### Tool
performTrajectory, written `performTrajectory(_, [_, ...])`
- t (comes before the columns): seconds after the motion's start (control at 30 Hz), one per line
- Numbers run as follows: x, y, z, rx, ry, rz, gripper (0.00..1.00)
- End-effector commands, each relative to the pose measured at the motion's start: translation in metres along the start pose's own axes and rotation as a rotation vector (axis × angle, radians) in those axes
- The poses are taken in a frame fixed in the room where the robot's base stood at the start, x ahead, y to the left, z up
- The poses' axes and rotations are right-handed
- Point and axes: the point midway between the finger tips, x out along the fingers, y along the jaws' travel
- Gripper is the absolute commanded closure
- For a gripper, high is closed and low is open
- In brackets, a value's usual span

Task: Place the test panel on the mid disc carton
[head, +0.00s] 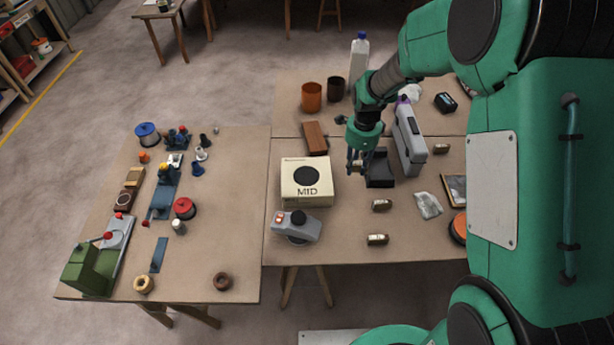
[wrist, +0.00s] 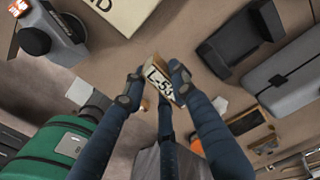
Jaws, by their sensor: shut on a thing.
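The mid disc carton (head: 295,196) is a cream box marked MID with a black disc on top. It stands on the right-hand table, left of my gripper (head: 358,165). In the wrist view, a corner of the carton (wrist: 112,12) shows at the top edge. My gripper (wrist: 155,84) is shut on a small tan-edged piece with a white label reading about L-53, which I take as the test panel (wrist: 162,82). It is tilted between the fingertips, apart from the carton. In the head view the piece is too small or hidden to make out.
A grey sander (head: 302,229) stands in front of the carton, and a brown block (head: 315,138) lies behind it. A black open box (head: 380,175) and a grey case (head: 410,140) are right of my gripper. A tall bottle (head: 359,58) stands behind.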

Motion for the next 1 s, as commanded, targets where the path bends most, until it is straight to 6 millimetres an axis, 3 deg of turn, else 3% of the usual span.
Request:
performTrajectory(0.6, [-0.003,0.079,0.100,-0.038,0.001,-0.003,0.93])
performTrajectory(0.87, [-0.002,0.101,0.122,-0.047,0.001,-0.005,0.93])
performTrajectory(1.0, [0.021,0.101,0.120,-0.044,0.002,-0.002,0.93])
